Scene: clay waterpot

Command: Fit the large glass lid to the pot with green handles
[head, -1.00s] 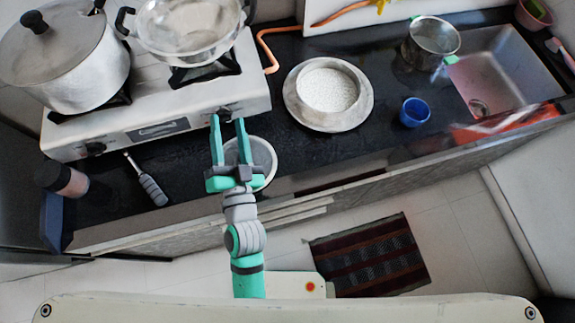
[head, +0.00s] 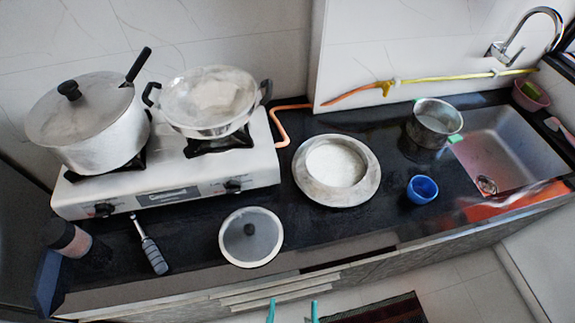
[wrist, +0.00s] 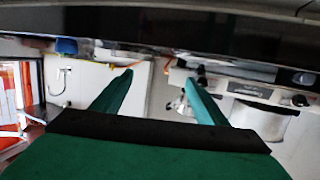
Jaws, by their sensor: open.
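A round glass lid (head: 262,252) with a pale rim and black knob lies flat on the dark counter in front of the stove, fully visible. A small metal pot (head: 436,124) with a green handle stands uncovered at the back right, left of the sink. A second handle is hard to make out. My gripper (head: 293,308) shows only its green fingertips at the bottom edge of the head view, below and right of the lid, apart from it. In the wrist view my gripper (wrist: 158,82) is open with nothing between its fingers.
A large covered pot (head: 100,130) and a pan (head: 208,104) sit on the stove (head: 165,185). A wide-rimmed bowl (head: 355,190) and a blue cup (head: 422,189) stand between lid and sink (head: 515,145). A grey-handled tool (head: 152,252) and dark jar (head: 68,238) lie left of the lid.

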